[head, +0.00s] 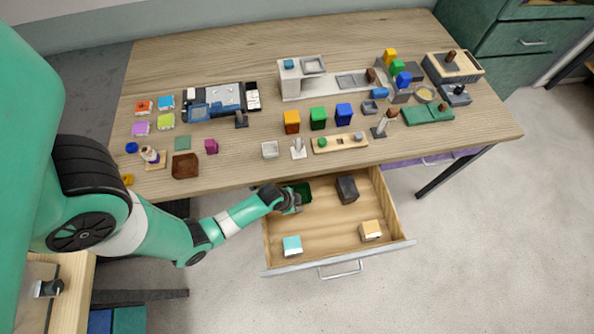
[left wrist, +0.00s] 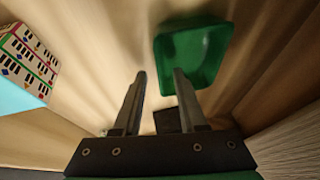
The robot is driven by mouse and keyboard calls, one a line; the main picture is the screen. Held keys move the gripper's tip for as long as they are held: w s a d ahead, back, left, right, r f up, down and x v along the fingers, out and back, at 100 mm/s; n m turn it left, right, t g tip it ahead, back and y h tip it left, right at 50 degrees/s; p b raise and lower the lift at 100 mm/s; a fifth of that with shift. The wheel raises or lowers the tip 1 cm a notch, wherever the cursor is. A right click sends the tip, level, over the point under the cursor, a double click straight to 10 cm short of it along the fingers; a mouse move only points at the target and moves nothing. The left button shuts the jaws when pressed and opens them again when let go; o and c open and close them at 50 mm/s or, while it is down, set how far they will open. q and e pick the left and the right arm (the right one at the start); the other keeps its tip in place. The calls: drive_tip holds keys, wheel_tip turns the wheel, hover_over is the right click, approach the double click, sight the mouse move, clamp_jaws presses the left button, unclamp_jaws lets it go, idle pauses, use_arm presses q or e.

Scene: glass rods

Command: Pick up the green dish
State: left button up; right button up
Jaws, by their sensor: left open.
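The green dish (head: 303,189) lies inside the open drawer, at its back left corner by the table edge. My left gripper (head: 293,201) reaches down into the drawer beside it and partly hides it. In the left wrist view the green dish (left wrist: 193,55) shows beyond the fingertips, mostly ahead of the right finger. My left gripper (left wrist: 158,85) is open, with nothing between its fingers. Whether a finger touches the dish I cannot tell. My right gripper is not in view.
The drawer (head: 330,235) also holds a dark box (head: 347,189), a cyan-topped box (head: 292,246) and an orange-topped box (head: 370,230). Its middle floor is clear. Its walls stand close around my gripper. The table (head: 240,175) above carries many small objects.

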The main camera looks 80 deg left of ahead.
use_arm(q)
drive_tip(key=shift+w+f, duration=0.2)
drive_tip(key=shift+f, duration=0.3)
drive_tip(key=shift+f, duration=0.3)
clamp_jaws()
idle(1.5)
